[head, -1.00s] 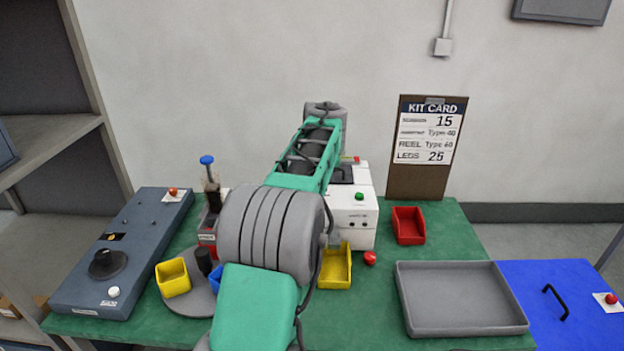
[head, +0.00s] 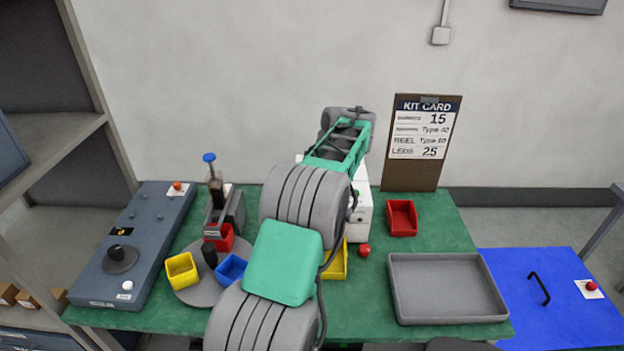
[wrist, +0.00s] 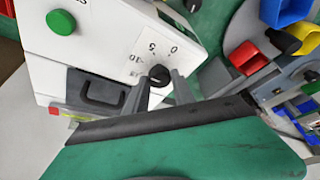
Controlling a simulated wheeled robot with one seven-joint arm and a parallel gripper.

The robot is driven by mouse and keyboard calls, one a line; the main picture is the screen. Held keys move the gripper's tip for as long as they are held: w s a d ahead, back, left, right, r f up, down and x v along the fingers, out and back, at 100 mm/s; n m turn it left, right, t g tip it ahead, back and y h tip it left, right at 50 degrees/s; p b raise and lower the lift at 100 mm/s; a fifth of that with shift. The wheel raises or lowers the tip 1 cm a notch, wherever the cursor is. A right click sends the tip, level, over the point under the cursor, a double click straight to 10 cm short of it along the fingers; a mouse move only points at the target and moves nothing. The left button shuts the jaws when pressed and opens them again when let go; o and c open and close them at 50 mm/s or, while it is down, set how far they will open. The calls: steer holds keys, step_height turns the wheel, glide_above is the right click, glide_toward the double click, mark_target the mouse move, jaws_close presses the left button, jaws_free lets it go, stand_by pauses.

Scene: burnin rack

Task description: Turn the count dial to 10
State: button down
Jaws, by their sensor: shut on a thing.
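The count dial (wrist: 158,75) is a small black knob on the white face of a machine (wrist: 110,45), with printed marks 0, 5 and 10 around it in the wrist view. My gripper (wrist: 160,84) has its two grey fingers on either side of the knob and is shut on it. I cannot tell which mark the knob points to. In the head view the white machine (head: 365,212) is mostly behind my arm, and the dial and gripper are hidden there.
A green button (wrist: 61,21) sits on the same machine. The kit card (head: 425,130) stands behind the table. A red bin (head: 401,217), a red button (head: 364,250) and a grey tray (head: 447,288) are to the right. A press (head: 220,205) and bins are left.

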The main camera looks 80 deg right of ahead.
stand_by(0.3)
steer(key=c, duration=1.1)
jaws_free()
steer(key=v, duration=0.7)
steer(key=shift+s+r+p, duration=0.15)
steer(key=shift+r+p, duration=0.2)
